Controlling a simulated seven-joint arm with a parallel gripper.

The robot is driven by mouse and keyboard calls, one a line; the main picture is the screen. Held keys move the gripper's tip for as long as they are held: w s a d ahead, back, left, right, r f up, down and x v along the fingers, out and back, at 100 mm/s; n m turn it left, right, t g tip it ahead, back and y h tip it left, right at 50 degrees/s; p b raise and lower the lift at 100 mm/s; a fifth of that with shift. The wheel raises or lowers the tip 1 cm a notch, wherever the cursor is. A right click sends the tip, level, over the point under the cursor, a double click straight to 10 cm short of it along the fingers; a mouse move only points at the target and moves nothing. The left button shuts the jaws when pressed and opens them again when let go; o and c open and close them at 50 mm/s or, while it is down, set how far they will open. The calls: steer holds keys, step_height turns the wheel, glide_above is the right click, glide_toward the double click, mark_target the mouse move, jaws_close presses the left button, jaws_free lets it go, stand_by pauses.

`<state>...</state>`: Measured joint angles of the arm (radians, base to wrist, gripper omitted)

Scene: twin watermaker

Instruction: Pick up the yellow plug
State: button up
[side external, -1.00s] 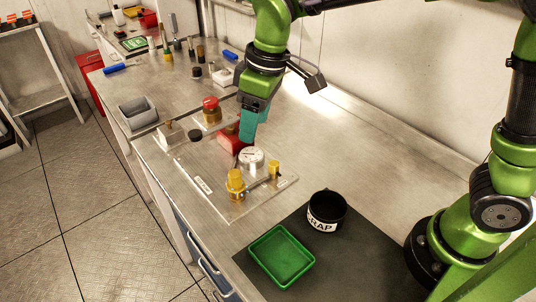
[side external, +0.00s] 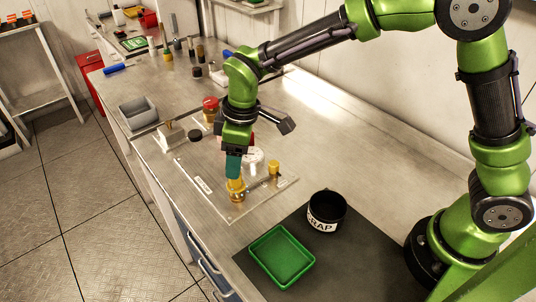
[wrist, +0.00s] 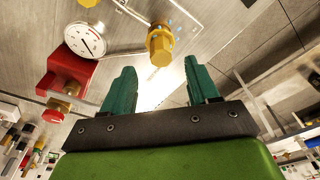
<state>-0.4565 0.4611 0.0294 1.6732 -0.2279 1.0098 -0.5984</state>
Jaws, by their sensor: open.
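The yellow plug (side external: 236,190) stands upright on a fitting on the clear plate (side external: 215,203). My gripper (side external: 233,174) is directly over it, its teal fingers pointing down, and hides part of its top in the side view. In the wrist view my gripper (wrist: 160,72) is open and empty. The yellow plug (wrist: 160,45) shows beyond the fingertips, roughly centred between them. I cannot tell whether the fingers touch it.
A dial gauge (wrist: 85,40) and a red block (wrist: 70,75) are close by. A smaller yellow cap (side external: 274,167) stands to the right. A green tray (side external: 282,257) and a black pot (side external: 326,211) sit on the dark mat (side external: 350,260) in front.

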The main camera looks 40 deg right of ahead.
mark_target(236, 183)
steer(key=f, duration=0.5)
steer(key=shift+w+a+f, duration=0.1)
steer(key=shift+w+a, duration=0.1)
steer(key=shift+a, duration=0.1)
jaws_close()
